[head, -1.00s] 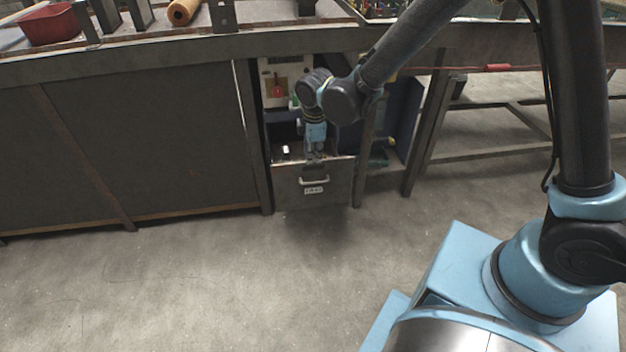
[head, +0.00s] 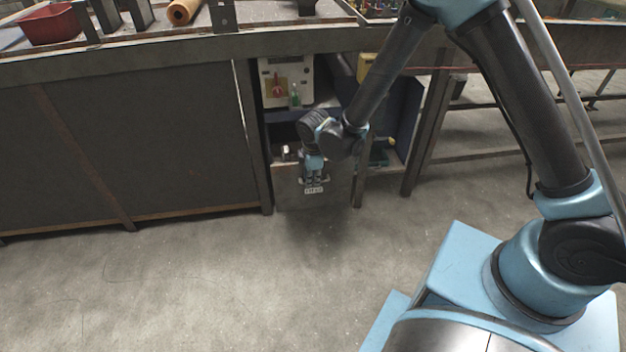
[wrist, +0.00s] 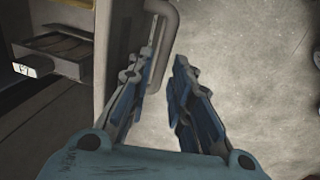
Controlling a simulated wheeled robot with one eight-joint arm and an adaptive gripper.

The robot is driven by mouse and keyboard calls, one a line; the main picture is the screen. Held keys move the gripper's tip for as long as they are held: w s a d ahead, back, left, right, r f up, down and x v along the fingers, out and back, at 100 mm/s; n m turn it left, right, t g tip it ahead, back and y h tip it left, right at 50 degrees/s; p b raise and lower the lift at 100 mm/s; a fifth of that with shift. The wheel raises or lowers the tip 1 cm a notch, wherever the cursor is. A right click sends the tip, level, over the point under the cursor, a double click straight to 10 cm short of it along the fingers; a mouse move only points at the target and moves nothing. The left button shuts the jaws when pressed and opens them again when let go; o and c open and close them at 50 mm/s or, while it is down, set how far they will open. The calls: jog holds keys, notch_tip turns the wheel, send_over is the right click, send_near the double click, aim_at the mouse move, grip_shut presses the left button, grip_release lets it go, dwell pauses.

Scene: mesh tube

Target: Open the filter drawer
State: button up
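The filter drawer (head: 287,198) is a grey front with a label, low in the cabinet under the bench. Its bar handle (head: 328,180) is mostly hidden behind my gripper (head: 314,182) in the head view. In the wrist view my gripper (wrist: 166,68) is open, its two fingers apart. The curved handle (wrist: 170,28) shows between the fingertips, with the left finger on the drawer-front side and the right finger on the outer side. The fingers do not look closed on it; whether the left one touches it I cannot tell.
The concrete floor (head: 200,280) in front is clear.

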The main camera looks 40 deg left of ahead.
jog(key=shift+w+a+f, duration=0.1)
jog(key=shift+w+f, duration=0.05)
jog(key=shift+f, duration=0.6)
